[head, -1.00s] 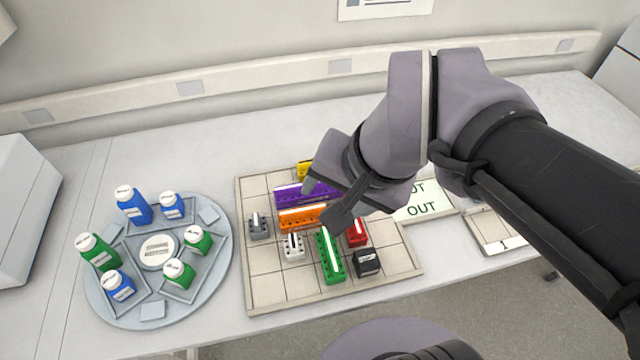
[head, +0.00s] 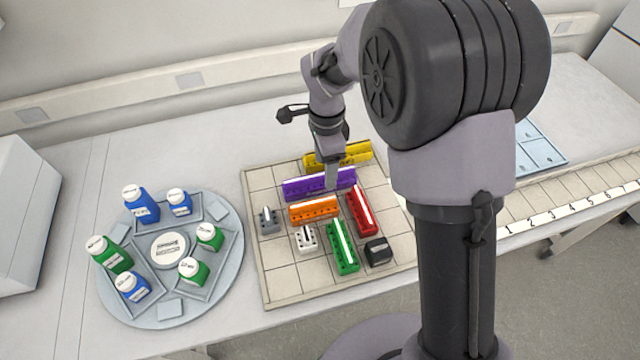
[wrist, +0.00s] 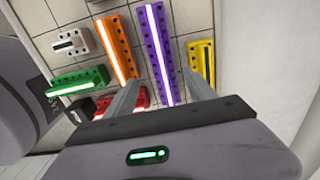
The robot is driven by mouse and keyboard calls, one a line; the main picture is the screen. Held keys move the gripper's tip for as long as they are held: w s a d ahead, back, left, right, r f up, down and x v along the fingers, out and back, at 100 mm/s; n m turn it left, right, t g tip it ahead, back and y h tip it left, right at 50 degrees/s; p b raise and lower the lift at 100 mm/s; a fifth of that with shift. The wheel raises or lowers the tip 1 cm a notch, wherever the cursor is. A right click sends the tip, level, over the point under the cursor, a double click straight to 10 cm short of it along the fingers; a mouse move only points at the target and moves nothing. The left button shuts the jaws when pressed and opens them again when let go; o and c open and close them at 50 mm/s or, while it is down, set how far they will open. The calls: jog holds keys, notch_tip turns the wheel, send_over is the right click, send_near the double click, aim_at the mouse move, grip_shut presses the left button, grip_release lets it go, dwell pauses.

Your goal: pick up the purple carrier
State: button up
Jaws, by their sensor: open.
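The purple carrier (head: 300,188) is a long block with a white strip on top. It lies on the gridded board (head: 285,283) between the yellow carrier (head: 356,153) and the orange carrier (head: 314,211). My gripper (head: 332,178) points down over the right part of the purple carrier in the head view. In the wrist view the open fingers (wrist: 160,80) are on either side of the purple carrier (wrist: 154,35), one toward the orange carrier (wrist: 117,50) and one toward the yellow carrier (wrist: 201,62). I cannot tell how far above it they are.
Red (head: 362,212), green (head: 342,248), white (head: 305,239), grey (head: 267,220) and black (head: 378,251) carriers share the board. A round tray (head: 228,270) with blue and green bottles stands left. A numbered rack (head: 570,205) and blue panel (head: 540,150) are right.

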aim_at(319, 174)
jog(key=f, duration=0.1)
jog(key=a+f+b, duration=0.1)
jog(key=f, duration=0.1)
jog(key=f+b, duration=0.1)
jog(key=f, duration=0.1)
jog(key=shift+w+a+f, duration=0.2)
jog(key=shift+w+f, duration=0.05)
jog(key=shift+s+r, duration=0.1)
jog(key=shift+r, duration=0.05)
jog(key=shift+c, duration=0.8)
grip_shut()
